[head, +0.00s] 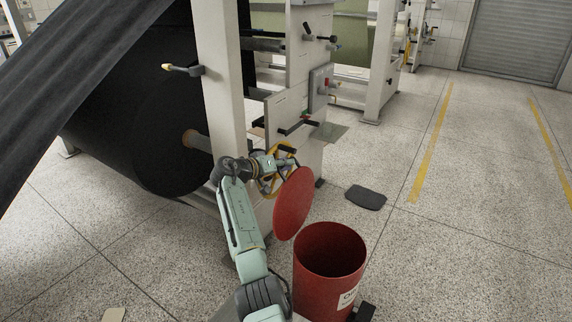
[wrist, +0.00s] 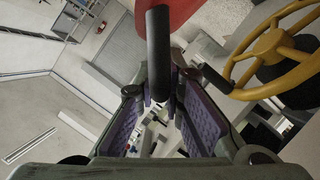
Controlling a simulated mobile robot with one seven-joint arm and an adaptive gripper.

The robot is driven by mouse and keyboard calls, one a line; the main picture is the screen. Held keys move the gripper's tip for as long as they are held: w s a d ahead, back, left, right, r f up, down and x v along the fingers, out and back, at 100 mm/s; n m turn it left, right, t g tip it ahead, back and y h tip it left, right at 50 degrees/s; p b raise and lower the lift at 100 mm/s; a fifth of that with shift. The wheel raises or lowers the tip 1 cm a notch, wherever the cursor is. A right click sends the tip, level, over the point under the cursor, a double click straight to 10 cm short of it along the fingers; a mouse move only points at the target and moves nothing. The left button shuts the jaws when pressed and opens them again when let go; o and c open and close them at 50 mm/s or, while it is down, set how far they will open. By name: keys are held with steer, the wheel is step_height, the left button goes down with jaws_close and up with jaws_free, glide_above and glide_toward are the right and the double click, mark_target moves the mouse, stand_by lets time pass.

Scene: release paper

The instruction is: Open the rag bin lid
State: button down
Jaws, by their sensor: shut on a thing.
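The red rag bin (head: 312,284) stands on the floor at the lower middle of the head view, its round mouth uncovered and dark inside. Its red lid (head: 293,204) stands steeply tilted at the bin's left rim, raised off the mouth. My gripper (head: 287,161) is at the lid's upper part, partly hidden among other parts. In the wrist view my gripper (wrist: 162,100) has its purple-padded fingers closed around the end of a dark bar-like handle (wrist: 158,42). Part of the red lid (wrist: 183,10) shows behind that handle.
A yellow handwheel (wrist: 275,45) is close to the right of my gripper in the wrist view. The machine frame (head: 221,75) and large black roll (head: 120,110) stand behind and left of my arm. A dark mat (head: 366,197) lies behind the bin. Floor to the right is clear.

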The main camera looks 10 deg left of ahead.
steer(key=c, duration=1.7)
jaws_free()
steer(key=v, duration=1.2)
steer(key=shift+a, duration=0.1)
